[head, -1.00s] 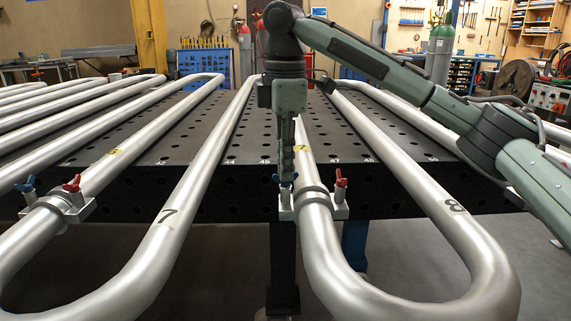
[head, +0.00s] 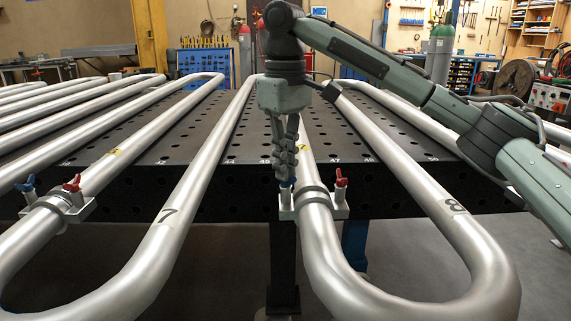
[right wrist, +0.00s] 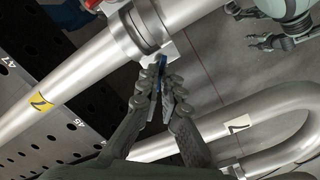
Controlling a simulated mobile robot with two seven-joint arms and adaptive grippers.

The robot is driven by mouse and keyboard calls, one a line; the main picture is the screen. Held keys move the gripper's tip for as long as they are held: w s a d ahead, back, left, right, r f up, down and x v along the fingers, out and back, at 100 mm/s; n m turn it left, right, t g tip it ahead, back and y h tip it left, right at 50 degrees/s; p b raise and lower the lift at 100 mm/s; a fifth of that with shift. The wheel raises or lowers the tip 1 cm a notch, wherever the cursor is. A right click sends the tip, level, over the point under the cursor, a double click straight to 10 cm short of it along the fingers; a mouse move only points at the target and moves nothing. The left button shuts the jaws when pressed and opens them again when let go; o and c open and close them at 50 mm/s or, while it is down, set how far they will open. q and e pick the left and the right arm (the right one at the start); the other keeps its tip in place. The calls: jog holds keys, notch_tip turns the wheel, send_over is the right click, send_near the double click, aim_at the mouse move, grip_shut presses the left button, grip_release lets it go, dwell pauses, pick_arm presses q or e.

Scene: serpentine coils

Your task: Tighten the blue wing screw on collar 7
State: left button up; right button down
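Collar 7 (head: 313,197) is a metal clamp on the pipe bend right of centre, by a yellow label marked 7 (right wrist: 40,103). Its blue wing screw (head: 287,184) stands upright on the left lug, its red wing screw (head: 341,178) on the right lug. My right gripper (head: 286,180) points down over the blue screw. In the right wrist view the blue wing (right wrist: 163,72) sits between its fingertips, which look closed on it; they partly hide it. My left gripper (right wrist: 242,26) shows only in the right wrist view, fingers spread and apart from the collar.
Another collar (head: 62,204) with blue and red wing screws sits on the pipe at left. Silver serpentine pipes (head: 200,150) lie over a black perforated table (head: 240,203). The pipe bends overhang its front edge, with open floor below.

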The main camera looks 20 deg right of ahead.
jog(key=m, duration=0.3)
jog(key=shift+w+r+m, duration=0.1)
jog(key=shift+r+m, duration=0.15)
jog(key=shift+m, duration=2.05)
jog(key=c, duration=1.7)
grip_release()
jog(key=shift+c, duration=0.2)
jog(key=shift+f, duration=0.15)
notch_tip(320, 180, up, 12)
jog(key=shift+r, duration=0.1)
